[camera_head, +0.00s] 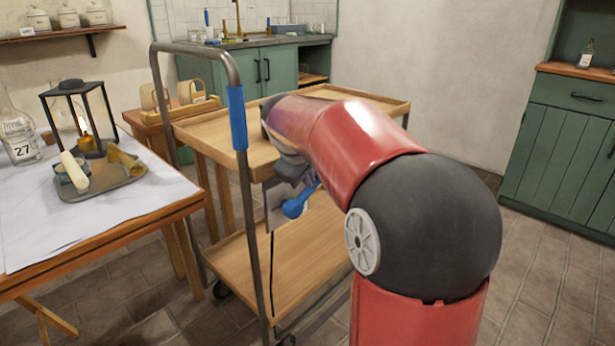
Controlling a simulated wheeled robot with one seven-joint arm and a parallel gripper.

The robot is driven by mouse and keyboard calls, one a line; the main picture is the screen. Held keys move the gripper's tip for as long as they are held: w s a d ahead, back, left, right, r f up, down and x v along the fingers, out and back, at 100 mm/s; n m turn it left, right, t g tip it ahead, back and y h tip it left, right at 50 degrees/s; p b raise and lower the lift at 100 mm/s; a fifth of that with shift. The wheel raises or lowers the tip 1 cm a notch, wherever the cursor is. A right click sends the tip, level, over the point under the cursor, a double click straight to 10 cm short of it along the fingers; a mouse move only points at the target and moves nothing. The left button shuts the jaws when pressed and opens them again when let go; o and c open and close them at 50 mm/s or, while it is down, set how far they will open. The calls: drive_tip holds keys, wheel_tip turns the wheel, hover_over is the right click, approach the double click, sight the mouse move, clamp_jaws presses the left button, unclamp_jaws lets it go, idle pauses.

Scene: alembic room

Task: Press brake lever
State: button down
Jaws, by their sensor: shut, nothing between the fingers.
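The brake lever (296,206) is a small blue part with a rounded end, at the near end of the wooden trolley, between its two shelves. A pale plate and a thin dark cable sit beside it. My red and black arm reaches over the trolley from the right. My gripper (290,168) is shut and empty, pointing down just above the lever and partly hidden by my arm. I cannot tell whether it touches the lever.
The trolley (355,97) has a grey tube handle with a blue grip (237,118) left of my gripper. A table (130,215) with a tray, lantern and glass flask stands at left. Green cabinets (560,150) stand at right. Tiled floor at right is clear.

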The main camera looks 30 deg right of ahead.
sight(318, 183)
drive_tip(key=shift+d+p, duration=0.15)
drive_tip(key=shift+p, duration=0.25)
drive_tip(key=shift+w+d+y+p, duration=0.15)
drive_tip(key=shift+d+y+p, duration=0.1)
drive_tip(key=shift+y+p, duration=0.35)
drive_tip(key=shift+w+d+f+g+p, duration=0.1)
drive_tip(key=shift+d+f+g+p, duration=0.25)
drive_tip(key=shift+p, duration=0.3)
drive_tip(key=shift+d+x, duration=0.2)
drive_tip(key=shift+x, duration=0.7)
drive_tip(key=shift+d+x, duration=0.2)
drive_tip(key=shift+x, duration=0.65)
drive_tip(key=shift+d+f+b, duration=0.15)
drive_tip(key=shift+f+b, duration=0.2)
drive_tip(key=shift+f, duration=0.45)
drive_tip(key=shift+d+f+b, duration=0.15)
drive_tip(key=shift+f+b, duration=0.15)
drive_tip(key=shift+f, duration=0.45)
drive_tip(key=shift+f, duration=0.1)
